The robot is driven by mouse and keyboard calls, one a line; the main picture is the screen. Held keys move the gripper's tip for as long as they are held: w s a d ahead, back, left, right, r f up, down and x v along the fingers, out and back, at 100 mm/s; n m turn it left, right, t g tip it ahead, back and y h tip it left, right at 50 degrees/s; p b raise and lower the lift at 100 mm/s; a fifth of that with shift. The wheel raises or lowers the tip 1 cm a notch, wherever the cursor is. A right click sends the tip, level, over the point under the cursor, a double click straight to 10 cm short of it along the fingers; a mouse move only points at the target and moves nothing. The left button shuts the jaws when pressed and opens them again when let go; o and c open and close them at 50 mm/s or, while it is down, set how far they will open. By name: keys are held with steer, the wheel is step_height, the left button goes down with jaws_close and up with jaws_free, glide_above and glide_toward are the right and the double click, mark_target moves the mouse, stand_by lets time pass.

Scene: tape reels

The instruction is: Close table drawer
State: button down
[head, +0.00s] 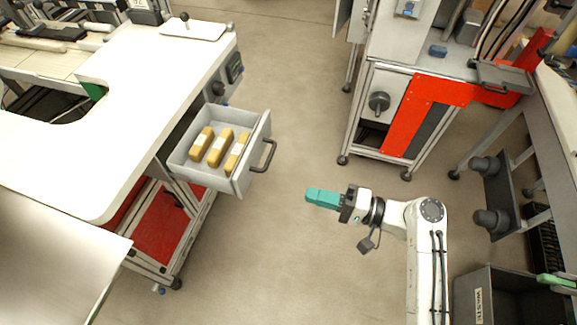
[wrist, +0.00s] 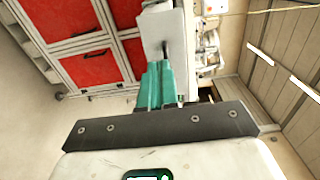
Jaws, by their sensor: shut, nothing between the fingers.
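The table drawer (head: 243,182) is light grey and stands pulled out from the side of the white-topped table (head: 160,75). Several tan blocks with pale labels lie inside it. Its dark handle (head: 265,158) is on the front panel, facing right. My gripper (head: 309,196) has teal fingers, is shut and empty, and points left. It is to the right of the drawer and a little nearer than the handle, apart from both. In the wrist view the teal fingers (wrist: 158,88) point towards the pale drawer front (wrist: 160,35), and they hide part of the handle.
Red panels (head: 160,225) sit below the table; they also show in the wrist view (wrist: 88,68). A machine with a red-orange frame (head: 425,95) stands at the back right. A dark waste bin (head: 500,300) is at lower right. The floor (head: 285,90) between is clear.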

mark_target(178, 158)
steer(key=p+x, duration=0.2)
steer(key=x, duration=1.1)
steer(key=shift+w+a+f, duration=0.1)
steer(key=shift+a, duration=0.3)
steer(key=shift+a, duration=0.1)
steer(key=b+x, duration=0.4)
steer(key=x, duration=0.5)
steer(key=b+x, duration=0.4)
steer(key=x, duration=0.5)
steer(key=shift+f+b, duration=0.25)
steer(key=shift+b, duration=0.05)
steer(key=shift+w+a, duration=0.1)
steer(key=shift+a, duration=0.15)
steer(key=shift+w+a+r, duration=0.1)
steer(key=shift+r, duration=0.2)
steer(key=shift+r, duration=0.1)
